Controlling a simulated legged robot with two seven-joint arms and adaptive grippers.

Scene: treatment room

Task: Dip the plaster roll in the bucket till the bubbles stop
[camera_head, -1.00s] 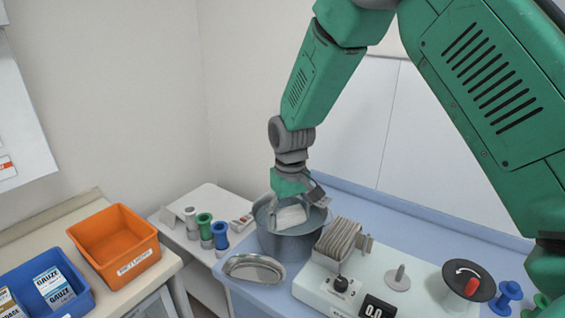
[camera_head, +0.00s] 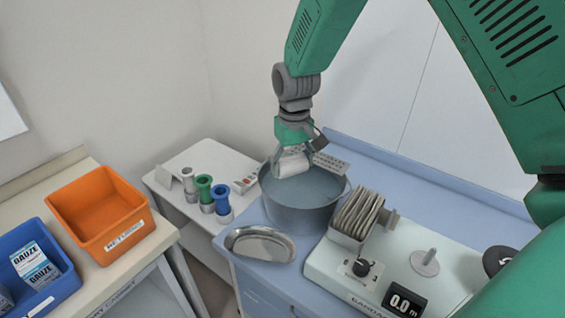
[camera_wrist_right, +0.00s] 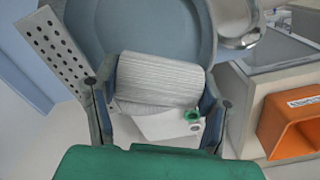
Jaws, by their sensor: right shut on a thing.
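The plaster roll (camera_head: 292,164) is a white ribbed roll. My right gripper (camera_head: 293,160) is shut on it, and the roll lies between the two fingers in the right wrist view (camera_wrist_right: 158,80). The grey metal bucket (camera_head: 297,216) stands on the blue worktop and holds bluish water (camera_head: 312,188). In the head view the roll shows over the left back part of the bucket's opening, seemingly above the water. I see no bubbles. My left gripper is not in view.
A perforated plate (camera_wrist_right: 57,50) sits at the bucket's back rim. A metal kidney dish (camera_head: 259,245) and a bandage machine (camera_head: 385,262) flank the bucket. Colored spools (camera_head: 205,192) stand on a white side table. An orange bin (camera_head: 98,212) and a blue gauze bin (camera_head: 60,280) are left.

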